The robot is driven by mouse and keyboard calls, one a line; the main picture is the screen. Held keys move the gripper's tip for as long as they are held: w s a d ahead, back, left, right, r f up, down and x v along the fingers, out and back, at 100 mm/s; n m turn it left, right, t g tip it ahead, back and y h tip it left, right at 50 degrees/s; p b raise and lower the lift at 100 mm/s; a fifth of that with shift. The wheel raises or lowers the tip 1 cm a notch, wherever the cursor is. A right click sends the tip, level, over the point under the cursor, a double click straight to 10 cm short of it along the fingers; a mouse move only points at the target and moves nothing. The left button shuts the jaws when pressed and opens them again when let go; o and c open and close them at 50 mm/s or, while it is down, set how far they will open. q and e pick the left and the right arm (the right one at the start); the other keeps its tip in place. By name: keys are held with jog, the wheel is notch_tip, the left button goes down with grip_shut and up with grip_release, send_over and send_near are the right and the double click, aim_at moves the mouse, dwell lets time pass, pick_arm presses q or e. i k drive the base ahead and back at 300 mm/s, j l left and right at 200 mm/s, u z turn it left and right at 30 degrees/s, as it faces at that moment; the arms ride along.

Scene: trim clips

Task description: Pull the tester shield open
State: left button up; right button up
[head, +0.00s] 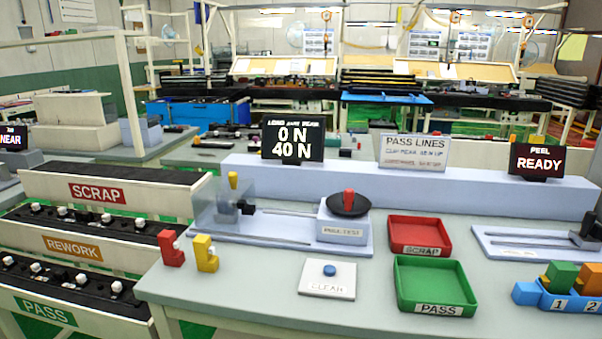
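The tester (340,232) stands on the grey table, a pale base with rails and a block topped by a black disc and a red knob. Its see-through shield (212,212) is at the left end of the base, with a yellow knob (233,180) at its top. The shield appears to stand around the left end of the rails, where a small dark part (246,207) shows. I cannot tell exactly how far open the shield is. Neither of my grippers is in view.
A red SCRAP tray (419,251) and a green PASS tray (402,300) lie right of the tester. A CLEAR button (329,270) is in front. A red block (172,262) and a yellow block (206,262) stand front left. A display (292,144) reads 0 N, 40 N.

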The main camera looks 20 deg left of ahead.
aim_at(232, 177)
jog(key=u, duration=1.2)
